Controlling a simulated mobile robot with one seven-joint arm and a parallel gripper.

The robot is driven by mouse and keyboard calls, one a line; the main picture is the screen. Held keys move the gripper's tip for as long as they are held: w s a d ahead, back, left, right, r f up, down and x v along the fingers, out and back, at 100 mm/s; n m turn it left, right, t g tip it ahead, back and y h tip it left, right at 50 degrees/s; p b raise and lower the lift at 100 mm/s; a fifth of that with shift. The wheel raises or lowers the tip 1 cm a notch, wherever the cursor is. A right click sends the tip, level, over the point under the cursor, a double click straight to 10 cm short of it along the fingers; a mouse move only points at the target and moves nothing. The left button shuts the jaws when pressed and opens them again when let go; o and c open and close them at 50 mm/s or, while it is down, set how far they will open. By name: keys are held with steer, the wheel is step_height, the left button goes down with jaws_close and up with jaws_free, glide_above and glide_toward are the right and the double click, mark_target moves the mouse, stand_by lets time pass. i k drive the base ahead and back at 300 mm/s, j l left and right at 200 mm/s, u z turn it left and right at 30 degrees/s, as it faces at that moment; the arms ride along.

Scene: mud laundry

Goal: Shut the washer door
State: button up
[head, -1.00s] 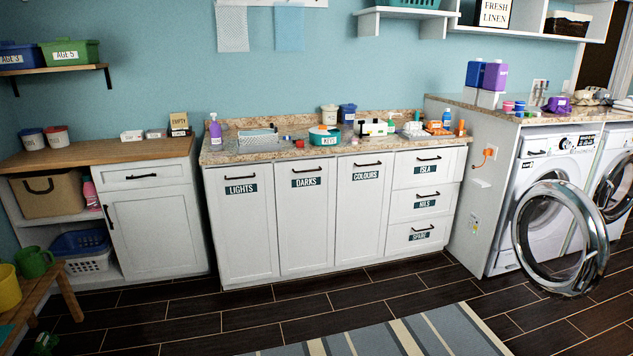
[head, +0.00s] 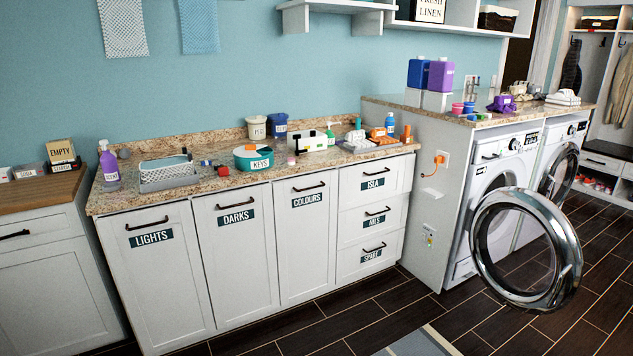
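The washer (head: 492,195) is the nearer of two white front-loading machines under the counter at the right of the head view. Its round door (head: 479,258), with a wide chrome ring and see-through middle, stands wide open, swung out into the room. Part of the washer's front and its opening shows behind the door ring. The door is apart from any gripper. My gripper and arm are not in view.
The second machine (head: 558,165) stands beside the washer. White cabinets (head: 240,262) with labelled doors run along the wall to the left. A striped rug (head: 422,343) lies on the dark floor (head: 480,325), which is clear in front of the washer.

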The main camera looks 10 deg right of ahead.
mark_target(566, 280)
steer(key=i+z, duration=0.45)
steer(key=i+j+z, duration=0.1)
steer(key=i+z, duration=0.2)
steer(key=z, duration=0.15)
steer(key=i+j+z, duration=0.25)
steer(key=i+z, duration=0.25)
steer(key=i+j+z, duration=0.2)
steer(key=j+z, duration=0.25)
steer(key=i+j+z, duration=0.1)
steer(key=i, duration=1.2)
